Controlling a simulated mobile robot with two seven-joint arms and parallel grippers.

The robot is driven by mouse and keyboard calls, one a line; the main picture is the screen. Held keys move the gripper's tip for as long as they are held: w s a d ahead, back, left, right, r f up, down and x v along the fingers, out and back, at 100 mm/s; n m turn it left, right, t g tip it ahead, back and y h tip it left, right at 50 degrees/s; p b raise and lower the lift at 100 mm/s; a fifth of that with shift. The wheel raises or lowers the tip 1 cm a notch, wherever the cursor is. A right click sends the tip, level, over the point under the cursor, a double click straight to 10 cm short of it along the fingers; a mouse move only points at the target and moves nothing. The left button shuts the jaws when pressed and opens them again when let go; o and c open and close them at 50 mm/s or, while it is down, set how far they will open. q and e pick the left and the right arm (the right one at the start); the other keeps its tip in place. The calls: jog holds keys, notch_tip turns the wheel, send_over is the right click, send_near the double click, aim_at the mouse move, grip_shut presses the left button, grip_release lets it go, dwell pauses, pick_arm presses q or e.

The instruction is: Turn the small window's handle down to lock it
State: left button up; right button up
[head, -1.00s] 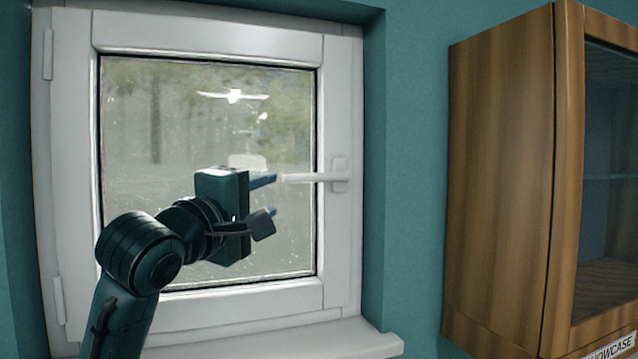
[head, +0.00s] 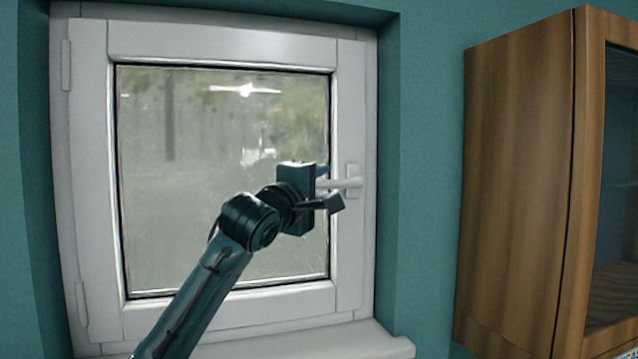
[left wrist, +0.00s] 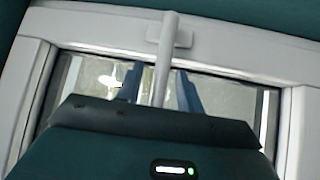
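The small window (head: 220,45) has a white frame and is closed against its surround. Its white handle (head: 352,183) sits on the right side of the sash and points left, level. My left gripper (head: 326,186) is at the handle's free end. In the left wrist view the handle (left wrist: 166,50) runs between the two blue fingers of my left gripper (left wrist: 160,88). The fingers are apart, with a visible gap to the handle on the left side; contact on the right cannot be told. My right gripper is not in view.
A wooden display cabinet (head: 515,190) with a glass front hangs on the teal wall (head: 425,170) to the right. A white sill (head: 350,342) juts out below the window. The wall between window and cabinet is bare.

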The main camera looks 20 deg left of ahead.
pick_arm(q)
grip_shut()
dwell(0.3)
dwell(0.3)
